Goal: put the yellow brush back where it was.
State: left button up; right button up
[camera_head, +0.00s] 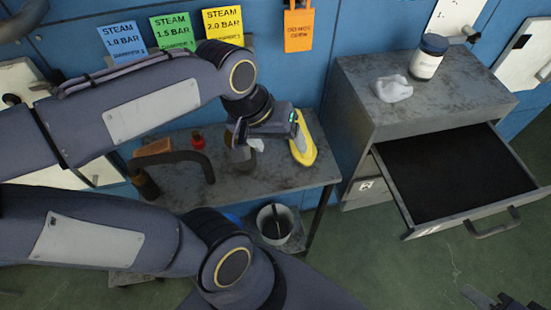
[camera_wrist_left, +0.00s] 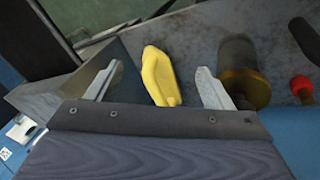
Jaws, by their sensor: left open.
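The yellow brush (camera_head: 305,148) lies on the grey workbench (camera_head: 290,180), near its right end, in the head view. My left gripper (camera_head: 249,148) is just left of it there and low over the bench. In the left wrist view the yellow brush (camera_wrist_left: 160,76) shows between and beyond the two spread fingers of my left gripper (camera_wrist_left: 158,70), with gaps on both sides. The gripper is open and empty. A dark pronged part at the bottom right edge of the head view looks like my right gripper (camera_head: 490,300); its jaws cannot be made out.
A grey cabinet (camera_head: 355,105) with an open, empty-looking drawer (camera_head: 455,175) stands on the right. A white jar (camera_head: 428,58) and a crumpled white cloth (camera_head: 392,88) are on it. A bucket (camera_head: 274,224) sits below.

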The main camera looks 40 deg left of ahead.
pick_arm(q)
jog(key=s+m, duration=0.1)
jog(key=s+d+f+m+t+h, duration=0.1)
jog(key=s, duration=0.1)
jog(key=s+d+f+m+t, duration=0.1)
jog(key=shift+s+d+f, duration=0.15)
jog(key=shift+s+d, duration=0.1)
jog(key=shift+s, duration=0.05)
dwell(1.1)
